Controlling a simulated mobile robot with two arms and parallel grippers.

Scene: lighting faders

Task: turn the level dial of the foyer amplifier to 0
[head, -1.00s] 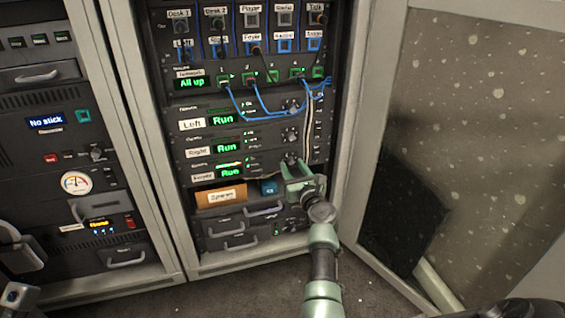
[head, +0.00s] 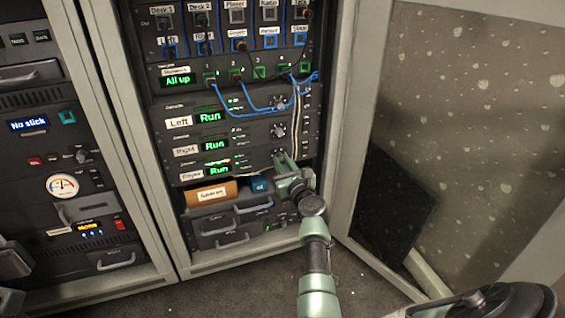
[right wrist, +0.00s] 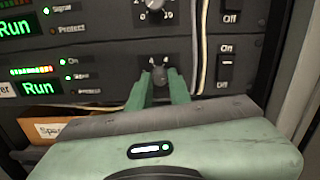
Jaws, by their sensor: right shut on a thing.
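The foyer amplifier is the third of three similar black units, with a green Run display (head: 218,170) and a Foyer label (head: 191,176). Its level dial (right wrist: 160,75) is a small dark knob in the right wrist view, with scale figures just above it. My right gripper (right wrist: 160,88) is shut on this dial, one green finger on each side. The fingers and palm hide the lower part of the dial and its scale, so I cannot read its setting. In the head view the right gripper (head: 283,160) covers most of the dial. My left gripper is not clearly seen.
The dial (head: 278,130) of the amplifier above is close over my fingers. A power switch (right wrist: 226,68) and hanging cables (right wrist: 199,60) are just to the right. An orange-brown box (head: 211,192) lies below. An open cabinet door (head: 365,150) stands at right.

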